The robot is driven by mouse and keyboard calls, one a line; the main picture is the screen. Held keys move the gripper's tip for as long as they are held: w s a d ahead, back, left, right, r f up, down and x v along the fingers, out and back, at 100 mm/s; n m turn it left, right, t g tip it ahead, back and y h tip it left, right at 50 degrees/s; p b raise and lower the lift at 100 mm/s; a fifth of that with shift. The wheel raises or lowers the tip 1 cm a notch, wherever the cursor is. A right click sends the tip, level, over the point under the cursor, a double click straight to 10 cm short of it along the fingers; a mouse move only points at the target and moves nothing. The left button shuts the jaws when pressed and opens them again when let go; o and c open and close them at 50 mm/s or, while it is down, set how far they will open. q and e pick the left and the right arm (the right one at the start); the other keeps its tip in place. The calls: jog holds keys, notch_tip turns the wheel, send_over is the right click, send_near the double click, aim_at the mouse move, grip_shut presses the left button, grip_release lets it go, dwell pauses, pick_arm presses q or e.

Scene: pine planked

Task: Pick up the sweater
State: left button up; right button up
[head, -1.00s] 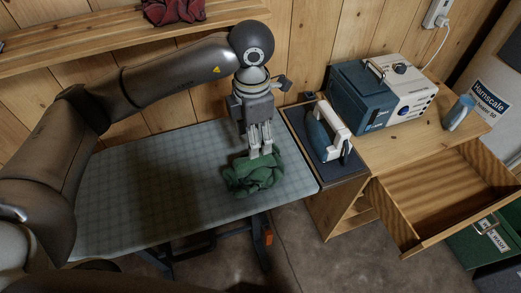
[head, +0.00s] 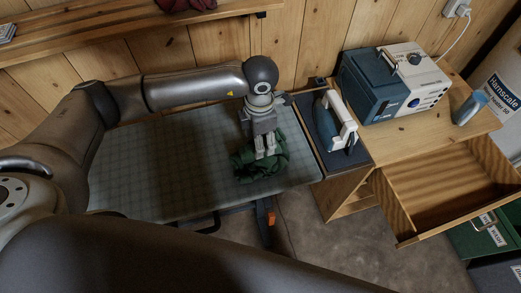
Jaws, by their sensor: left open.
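A crumpled dark green garment, which looks like the sweater (head: 248,168), lies in a heap near the right end of the grey checked ironing board (head: 160,165). My left gripper (head: 264,153) points down at the heap, with its open fingers at the top of the cloth. Whether the fingertips touch the cloth is hard to tell. My right gripper is not in view.
An iron (head: 341,125) stands on a dark pad just right of the board. A blue and white machine (head: 395,85) and a blue bottle (head: 469,108) stand on the wooden cabinet, whose drawer (head: 440,190) is open. A shelf (head: 130,32) runs along the wall.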

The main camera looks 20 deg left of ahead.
pick_arm(q)
jog(key=shift+s+f, duration=0.1)
jog(key=shift+f, duration=0.65)
jog(key=c, duration=0.4)
grip_shut()
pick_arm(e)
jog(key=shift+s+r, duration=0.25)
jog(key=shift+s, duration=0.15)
